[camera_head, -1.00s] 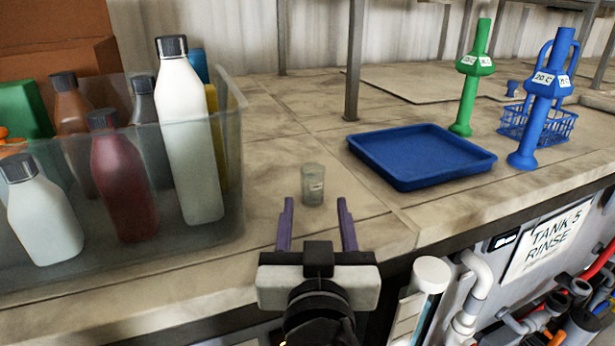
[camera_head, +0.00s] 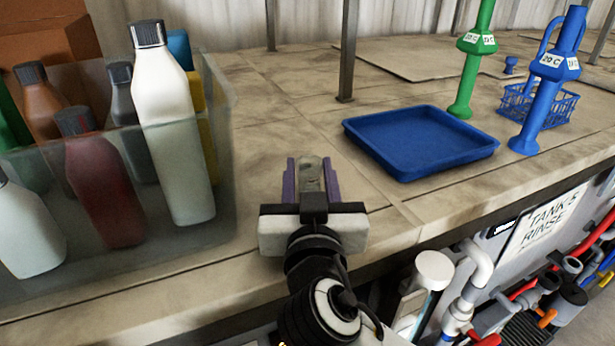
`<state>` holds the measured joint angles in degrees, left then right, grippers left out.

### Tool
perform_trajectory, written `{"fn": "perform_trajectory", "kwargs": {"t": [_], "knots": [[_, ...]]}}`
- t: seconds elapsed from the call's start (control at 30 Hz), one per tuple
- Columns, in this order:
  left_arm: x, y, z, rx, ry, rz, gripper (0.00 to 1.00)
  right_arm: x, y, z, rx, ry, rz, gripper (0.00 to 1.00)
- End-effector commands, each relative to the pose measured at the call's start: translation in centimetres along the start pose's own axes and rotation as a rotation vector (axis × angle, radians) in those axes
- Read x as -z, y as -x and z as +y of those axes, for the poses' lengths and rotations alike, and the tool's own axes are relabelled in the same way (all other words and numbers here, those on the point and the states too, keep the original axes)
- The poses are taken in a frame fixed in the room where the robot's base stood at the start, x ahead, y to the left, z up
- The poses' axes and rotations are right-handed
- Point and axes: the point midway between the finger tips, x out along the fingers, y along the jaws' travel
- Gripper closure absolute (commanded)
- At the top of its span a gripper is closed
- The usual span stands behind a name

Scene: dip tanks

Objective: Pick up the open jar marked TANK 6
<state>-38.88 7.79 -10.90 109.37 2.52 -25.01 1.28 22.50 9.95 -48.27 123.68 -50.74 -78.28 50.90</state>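A small clear open jar (camera_head: 311,172) stands on the worktop between the crate of bottles and the blue tray. Its label is hidden now by my gripper. My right gripper (camera_head: 311,172) reaches in from the front, with one purple finger on each side of the jar. The fingers look close to the jar's sides, and I cannot tell whether they touch it. My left gripper is not in view.
A clear crate (camera_head: 222,150) with several bottles stands at left. A blue tray (camera_head: 420,142) lies at right, with a green tool (camera_head: 472,60), a blue tool (camera_head: 543,80) and a blue basket (camera_head: 562,105) beyond. The worktop's front edge drops to pipes and a TANK 5 RINSE sign (camera_head: 552,218).

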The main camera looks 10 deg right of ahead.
Motion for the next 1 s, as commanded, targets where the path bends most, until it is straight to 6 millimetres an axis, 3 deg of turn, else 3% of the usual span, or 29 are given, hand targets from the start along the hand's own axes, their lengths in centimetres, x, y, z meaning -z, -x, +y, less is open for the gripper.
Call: {"fn": "perform_trajectory", "kwargs": {"t": [0.03, 0.13, 0.17, 0.6, 1.0], "knots": [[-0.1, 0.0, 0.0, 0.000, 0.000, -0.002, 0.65, 0.0, 0.0, 0.0, 0.000, 0.000, 0.000, 0.74], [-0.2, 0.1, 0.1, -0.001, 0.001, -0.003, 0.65, 0.0, 0.0, 0.0, 0.000, 0.000, 0.000, 0.91], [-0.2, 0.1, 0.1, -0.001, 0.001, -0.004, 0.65, 0.0, 0.0, 0.0, 0.000, 0.000, 0.000, 0.92], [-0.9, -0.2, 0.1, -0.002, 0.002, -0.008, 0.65, 0.7, -0.2, 0.4, -0.001, -0.004, 0.000, 0.92], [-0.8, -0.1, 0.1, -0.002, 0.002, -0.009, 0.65, 7.4, -0.1, 0.3, 0.001, -0.008, 0.003, 0.92]]}}
